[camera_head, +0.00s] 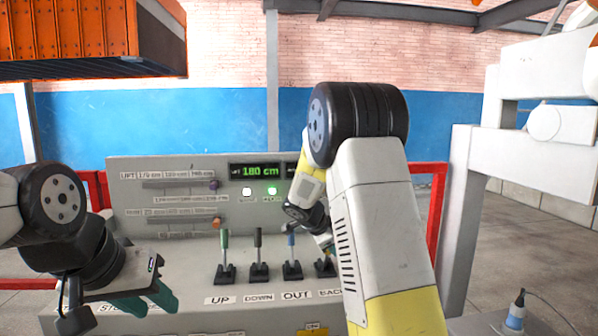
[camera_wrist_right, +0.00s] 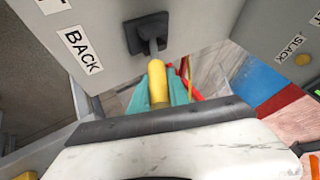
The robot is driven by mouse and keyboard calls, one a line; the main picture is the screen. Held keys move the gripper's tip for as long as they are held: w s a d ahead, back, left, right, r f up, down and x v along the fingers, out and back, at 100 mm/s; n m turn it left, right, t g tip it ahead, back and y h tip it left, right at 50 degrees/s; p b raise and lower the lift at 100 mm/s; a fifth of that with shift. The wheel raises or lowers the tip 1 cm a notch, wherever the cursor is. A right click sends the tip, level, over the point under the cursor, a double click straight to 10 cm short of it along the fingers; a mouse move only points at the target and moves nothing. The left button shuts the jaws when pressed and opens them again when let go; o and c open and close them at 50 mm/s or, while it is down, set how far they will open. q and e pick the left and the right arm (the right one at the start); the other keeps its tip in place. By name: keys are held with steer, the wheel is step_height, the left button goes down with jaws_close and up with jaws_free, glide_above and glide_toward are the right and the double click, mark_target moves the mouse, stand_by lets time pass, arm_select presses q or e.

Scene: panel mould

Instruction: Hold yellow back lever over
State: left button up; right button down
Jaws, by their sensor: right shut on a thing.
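The yellow back lever (camera_wrist_right: 157,82) shows in the right wrist view, rising from its black base beside the BACK label (camera_wrist_right: 82,50). My right gripper (camera_wrist_right: 166,88) has its teal fingers around the yellow handle and is shut on it. In the head view my right arm mostly hides this lever; part of its base (camera_head: 325,267) shows above the BACK label. My left gripper (camera_head: 160,298) is at the lower left, in front of the panel, with teal fingers; its fingertip gap is not clear, and it touches no lever.
The grey control panel (camera_head: 130,215) also carries a green lever (camera_head: 224,246), a black lever (camera_head: 258,246) and a blue lever (camera_head: 291,247), left of the back lever. Its display (camera_head: 258,171) reads 180 cm beside a lit green lamp (camera_head: 272,191). An orange load (camera_head: 85,35) hangs upper left.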

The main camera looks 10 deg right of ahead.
stand_by(0.3)
steer(key=w, duration=0.1)
steer(key=w+r, duration=0.1)
steer(key=w, duration=0.1)
steer(key=w+r, duration=0.1)
steer(key=w, duration=0.1)
steer(key=shift+w+d+r, duration=0.1)
steer(key=shift+w+r, duration=0.05)
steer(key=shift+r, duration=0.1)
steer(key=c, duration=1.3)
jaws_free()
steer(key=shift+o, duration=0.2)
steer(key=shift+s+f, duration=0.2)
steer(key=v, duration=0.8)
steer(key=shift+w, duration=0.15)
